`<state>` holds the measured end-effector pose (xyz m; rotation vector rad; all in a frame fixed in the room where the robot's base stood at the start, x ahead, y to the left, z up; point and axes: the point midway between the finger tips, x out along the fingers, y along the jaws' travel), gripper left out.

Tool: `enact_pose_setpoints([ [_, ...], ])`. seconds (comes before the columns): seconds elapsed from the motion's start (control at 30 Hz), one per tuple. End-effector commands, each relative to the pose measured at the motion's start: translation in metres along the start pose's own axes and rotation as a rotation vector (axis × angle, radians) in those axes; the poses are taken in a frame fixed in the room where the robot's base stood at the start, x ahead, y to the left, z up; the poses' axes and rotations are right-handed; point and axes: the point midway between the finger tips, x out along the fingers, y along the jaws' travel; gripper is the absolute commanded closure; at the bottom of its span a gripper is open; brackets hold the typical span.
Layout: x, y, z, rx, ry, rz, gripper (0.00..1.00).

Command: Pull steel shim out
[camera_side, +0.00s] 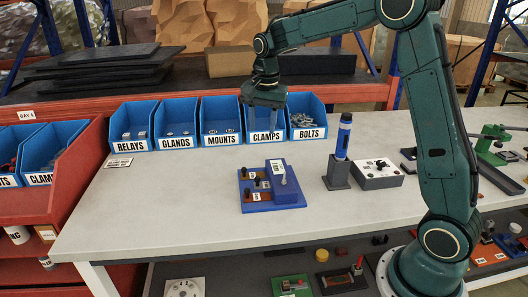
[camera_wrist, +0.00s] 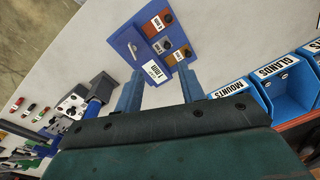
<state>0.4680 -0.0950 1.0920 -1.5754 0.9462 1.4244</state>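A blue fixture (camera_side: 290,198) sits on the table. In the side view the grey piece (camera_side: 265,184) is partly hidden by the fixture's raised block. My gripper (camera_side: 266,108) is high above the table, up and behind the fixture, overlapping the CLAMPS bin in the picture. Its fingers are apart and empty in the wrist view (camera_wrist: 160,72).
Blue labelled bins (camera_side: 220,122) line the table's back. Right of the fixture stand a dark holder with a blue cylinder (camera_side: 343,136) and a grey box with a knob (camera_side: 378,174). A green device (camera_side: 496,145) is farther right.

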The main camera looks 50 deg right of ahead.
Motion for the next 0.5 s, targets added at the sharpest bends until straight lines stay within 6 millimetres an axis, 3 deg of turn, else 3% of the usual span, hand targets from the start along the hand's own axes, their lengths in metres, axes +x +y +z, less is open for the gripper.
enact_pose_setpoints([
  [0.23, 0.048, -0.018, -0.033, 0.173, -0.031, 0.055, 0.61],
  [0.5, 0.071, -0.024, -0.047, 0.258, -0.043, 0.080, 0.61],
])
